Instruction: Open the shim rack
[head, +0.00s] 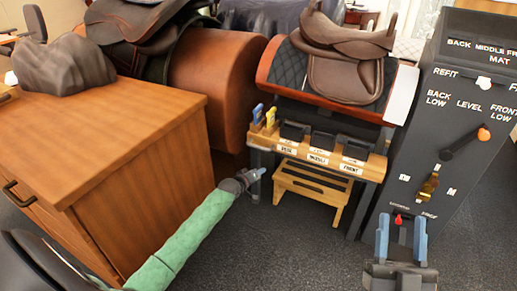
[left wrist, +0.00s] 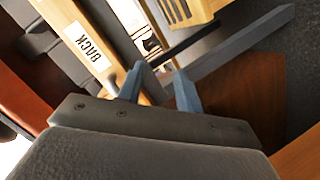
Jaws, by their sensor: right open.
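The shim rack (head: 318,154) is a wooden ledge with dark bins and white labels, below the saddle stand. Yellow and blue pieces stand at its left end. In the left wrist view the wooden rack (left wrist: 112,45) shows close, with a label reading BACK. My left gripper (head: 257,176) is just below and left of the rack's left end. Its fingers (left wrist: 160,88) are apart in the left wrist view, with nothing clearly held between them. A dark bar lies just beyond the fingertips; contact cannot be told. My right gripper (head: 402,238) is open and empty, in front of the control panel.
A wooden cabinet (head: 100,140) fills the left side, close to my left arm. A wooden step stool (head: 312,190) stands under the rack. A saddle (head: 345,55) sits above it. A dark control panel (head: 450,120) with levers stands at right. Carpet (head: 270,250) in front is clear.

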